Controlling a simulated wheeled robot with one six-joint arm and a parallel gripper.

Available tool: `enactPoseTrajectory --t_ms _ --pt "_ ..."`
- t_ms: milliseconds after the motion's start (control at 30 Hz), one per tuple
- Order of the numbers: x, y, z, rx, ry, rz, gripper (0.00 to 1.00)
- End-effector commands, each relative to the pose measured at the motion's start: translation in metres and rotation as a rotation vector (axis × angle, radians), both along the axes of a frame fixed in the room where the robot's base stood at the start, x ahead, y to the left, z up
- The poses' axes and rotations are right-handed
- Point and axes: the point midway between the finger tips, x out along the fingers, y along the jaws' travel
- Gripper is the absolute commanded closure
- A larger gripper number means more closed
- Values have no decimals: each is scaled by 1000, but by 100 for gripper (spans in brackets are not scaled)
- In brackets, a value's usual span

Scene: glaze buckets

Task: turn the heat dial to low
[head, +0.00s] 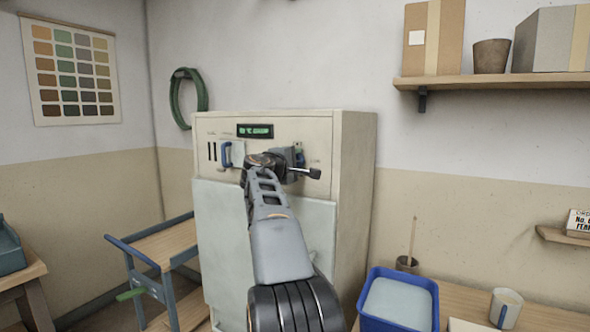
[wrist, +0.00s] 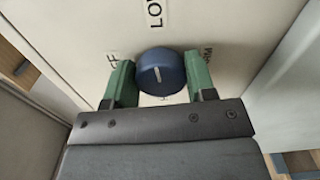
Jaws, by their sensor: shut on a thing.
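The heat dial (wrist: 172,66) is a round blue knob with a short white mark, on a pale panel in the wrist view. My gripper (wrist: 158,76) has its two green fingers on the left and right sides of the dial, shut on it. The white mark lies nearly upright in this view; I cannot tell which end is the pointer. A label starting "LO" is above the dial, and partly hidden letters show left and right. In the head view my arm reaches the upper front of the beige cabinet (head: 355,160) and hides the dial.
The cabinet has a green-lit display (head: 255,131) and a blue handle (head: 225,153). A blue-framed cart (head: 162,245) stands left. A blue tub (head: 398,322) and a mug (head: 505,307) are on the bench at right. A shelf (head: 490,81) holds boxes.

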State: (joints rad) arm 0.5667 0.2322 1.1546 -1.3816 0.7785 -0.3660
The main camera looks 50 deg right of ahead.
Motion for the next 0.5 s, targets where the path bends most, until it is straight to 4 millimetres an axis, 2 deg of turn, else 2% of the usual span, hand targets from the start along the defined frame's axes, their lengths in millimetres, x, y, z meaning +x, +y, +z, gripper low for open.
enactPoseTrajectory --t_ms 500 --pt "0 0 -1 26 -101 -2 73"
